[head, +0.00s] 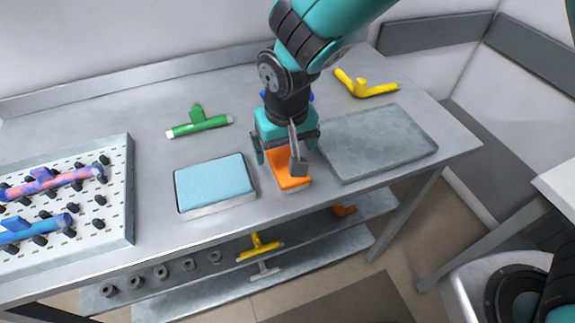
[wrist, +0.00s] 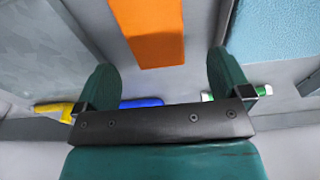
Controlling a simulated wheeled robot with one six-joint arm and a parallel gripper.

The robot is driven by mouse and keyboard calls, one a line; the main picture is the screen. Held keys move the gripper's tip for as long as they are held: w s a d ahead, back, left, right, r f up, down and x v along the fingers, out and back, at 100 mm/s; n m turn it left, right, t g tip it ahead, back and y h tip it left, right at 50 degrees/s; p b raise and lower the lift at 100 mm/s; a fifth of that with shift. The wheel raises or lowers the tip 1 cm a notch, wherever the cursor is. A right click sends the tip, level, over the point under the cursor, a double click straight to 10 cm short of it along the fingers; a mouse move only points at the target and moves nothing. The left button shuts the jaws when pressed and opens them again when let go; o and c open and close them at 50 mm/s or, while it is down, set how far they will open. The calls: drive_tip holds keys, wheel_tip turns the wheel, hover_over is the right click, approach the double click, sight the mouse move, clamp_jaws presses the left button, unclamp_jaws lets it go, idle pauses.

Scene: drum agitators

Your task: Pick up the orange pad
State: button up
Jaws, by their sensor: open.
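The orange pad (head: 291,178) lies on the grey metal table, between the blue pad and a grey tray. In the head view my gripper (head: 284,155) is right above its back part and hides some of it. In the wrist view the orange pad (wrist: 152,28) shows at the top, centred between the fingers and running out of the frame. My gripper (wrist: 162,75) is open, with two teal fingers apart and nothing between them. I cannot tell exactly how high the fingers are over the pad.
The blue pad in its shallow tray (head: 214,184) is close on the left. The grey tray (head: 376,143) is close on the right. A green tee-shaped part (head: 199,122) and a yellow one (head: 364,86) lie farther back. A pegged rack (head: 117,210) stands at the far left.

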sight(287, 165)
drive_tip(key=f, duration=0.1)
drive_tip(key=f+p, duration=0.1)
drive_tip(key=f, duration=0.3)
drive_tip(key=shift+s+d, duration=0.15)
drive_tip(key=shift+d, duration=0.15)
drive_tip(key=shift+f, duration=0.3)
drive_tip(key=shift+c, duration=0.4)
drive_tip(key=c, duration=0.9)
